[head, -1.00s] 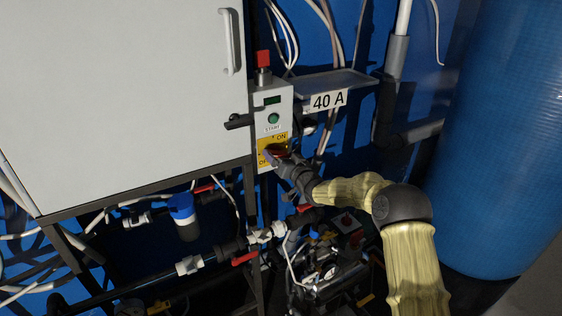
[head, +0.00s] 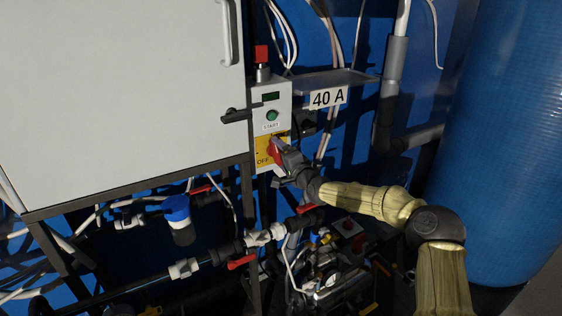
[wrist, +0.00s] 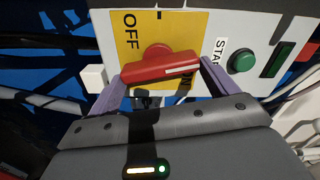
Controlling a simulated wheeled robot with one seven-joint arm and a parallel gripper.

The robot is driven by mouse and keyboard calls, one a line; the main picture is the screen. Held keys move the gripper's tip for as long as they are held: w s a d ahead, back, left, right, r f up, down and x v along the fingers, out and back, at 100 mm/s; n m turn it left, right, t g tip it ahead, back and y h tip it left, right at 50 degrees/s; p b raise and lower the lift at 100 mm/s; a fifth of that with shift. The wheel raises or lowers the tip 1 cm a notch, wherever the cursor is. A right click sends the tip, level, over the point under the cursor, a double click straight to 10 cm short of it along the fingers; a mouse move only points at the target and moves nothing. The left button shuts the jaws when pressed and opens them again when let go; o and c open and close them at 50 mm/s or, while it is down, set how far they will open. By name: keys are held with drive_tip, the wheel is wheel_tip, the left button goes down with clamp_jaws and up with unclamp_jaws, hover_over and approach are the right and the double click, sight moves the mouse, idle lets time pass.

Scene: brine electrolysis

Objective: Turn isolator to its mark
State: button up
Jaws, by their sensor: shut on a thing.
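The isolator is a red rotary handle (head: 275,151) on a yellow plate (head: 261,160) low on the grey control box. In the wrist view, the red handle (wrist: 160,68) lies across the picture, its right end slightly higher, with a pale line along its face. The yellow plate (wrist: 130,48) shows "OFF" to the left and a black tick at its edge (wrist: 159,14); the ON lettering is mostly hidden. My gripper (wrist: 163,72) is shut on the handle, a purple finger at each end. In the head view, my gripper (head: 284,154) reaches it from the right.
A green START button (head: 272,115) sits above the plate, and a red knob (head: 262,54) tops the box. A black lever (head: 237,116) juts out left. A 40 A sign (head: 328,98) hangs at right. Pipes with red-handled valves (head: 241,261) run below; a blue tank (head: 500,150) stands right.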

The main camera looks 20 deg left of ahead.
drive_tip(key=shift+w+d+f+m+b, duration=0.1)
drive_tip(key=shift+f+m+b, duration=0.1)
drive_tip(key=shift+m+b, duration=0.85)
drive_tip(key=shift+m, duration=0.45)
drive_tip(key=o, duration=0.8)
drive_tip(key=b+v, duration=0.2)
drive_tip(key=v, duration=1.5)
drive_tip(key=shift+d, duration=0.15)
